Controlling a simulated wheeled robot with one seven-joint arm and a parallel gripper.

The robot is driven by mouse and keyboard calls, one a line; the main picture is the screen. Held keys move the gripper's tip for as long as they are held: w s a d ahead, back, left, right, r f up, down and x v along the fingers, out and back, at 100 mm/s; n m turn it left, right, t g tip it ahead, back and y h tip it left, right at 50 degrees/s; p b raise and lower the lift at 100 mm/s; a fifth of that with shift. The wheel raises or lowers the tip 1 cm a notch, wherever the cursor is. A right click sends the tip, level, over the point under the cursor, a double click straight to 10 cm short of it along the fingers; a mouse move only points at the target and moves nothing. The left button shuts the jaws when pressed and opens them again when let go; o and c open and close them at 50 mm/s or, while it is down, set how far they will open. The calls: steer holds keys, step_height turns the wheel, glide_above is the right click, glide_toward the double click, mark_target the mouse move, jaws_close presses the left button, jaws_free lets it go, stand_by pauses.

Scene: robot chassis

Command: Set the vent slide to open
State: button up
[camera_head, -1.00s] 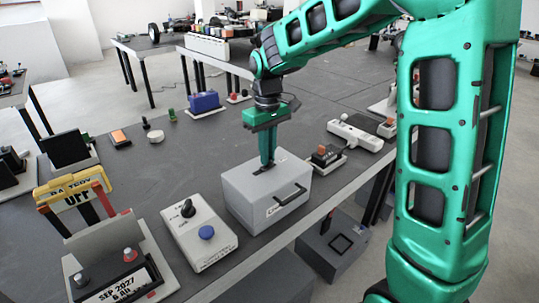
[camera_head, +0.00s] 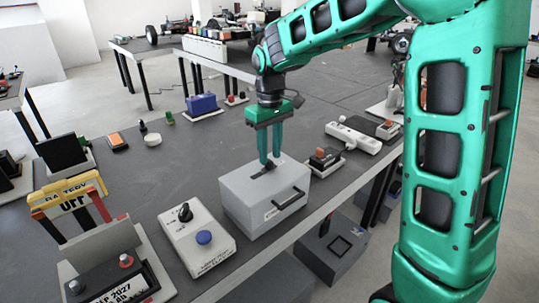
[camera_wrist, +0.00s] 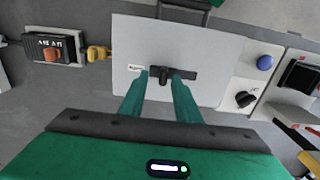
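The vent slide is a dark slot plate with a small raised tab (camera_wrist: 163,80) on top of a light grey box; it also shows in the head view (camera_head: 262,169). A small white label, too small to read, sits at the slot's left end in the wrist view. My gripper (camera_head: 270,159) points down over the box (camera_head: 252,210). In the wrist view its two green fingers (camera_wrist: 160,76) are apart, one each side of the tab. I cannot tell whether the fingers touch the tab or the plate.
A white switch box with a blue button (camera_head: 204,237) stands left of the grey box. An orange-buttoned switch (camera_head: 323,156) and a white power strip (camera_head: 353,137) lie to the right.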

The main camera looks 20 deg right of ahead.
step_height(320, 180, up, 10)
steer(key=shift+f, duration=0.25)
stand_by(0.4)
steer(key=s+d+f+m, duration=0.3)
steer(key=s+d+m, duration=0.1)
steer(key=s+d, duration=0.6)
steer(key=s+d+f+m, duration=0.35)
steer(key=s+d, duration=0.45)
steer(key=s, duration=0.5)
steer(key=s+d+f+m, duration=0.1)
steer(key=s+f+m, duration=0.2)
steer(key=s, duration=0.7)
steer(key=shift+f, duration=0.4)
steer(key=shift+w+d+m, duration=0.1)
steer(key=shift+w+m, duration=0.1)
steer(key=shift+m, duration=0.05)
